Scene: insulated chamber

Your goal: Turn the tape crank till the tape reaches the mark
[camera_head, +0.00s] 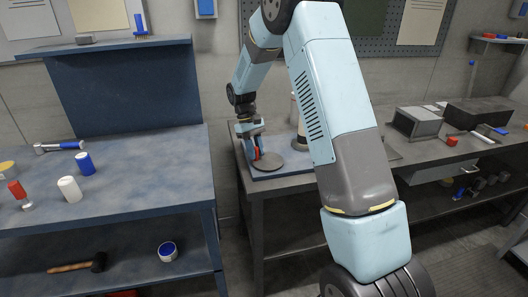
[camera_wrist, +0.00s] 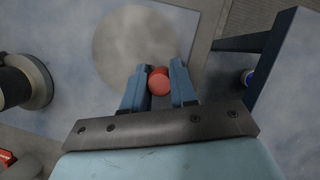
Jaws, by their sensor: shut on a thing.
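My gripper (camera_head: 256,150) is at the left part of the right-hand bench, pointing down. In the wrist view my gripper (camera_wrist: 157,76) has its two blue fingers on either side of a red round knob (camera_wrist: 159,83), shut on it. The knob (camera_head: 257,154) shows as a small red patch in the head view. It stands at the near edge of a flat grey disc (camera_wrist: 130,40), which looks like the crank's wheel. The disc (camera_head: 270,163) lies on a blue-grey base plate (camera_wrist: 70,55). I cannot make out a tape or a mark.
A dark cylinder with a pale ring (camera_wrist: 38,78) stands left of the gripper in the wrist view. A blue bench (camera_head: 120,185) with a hammer (camera_head: 60,146) and cups stands left, across a gap. Grey boxes (camera_head: 418,122) sit farther right.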

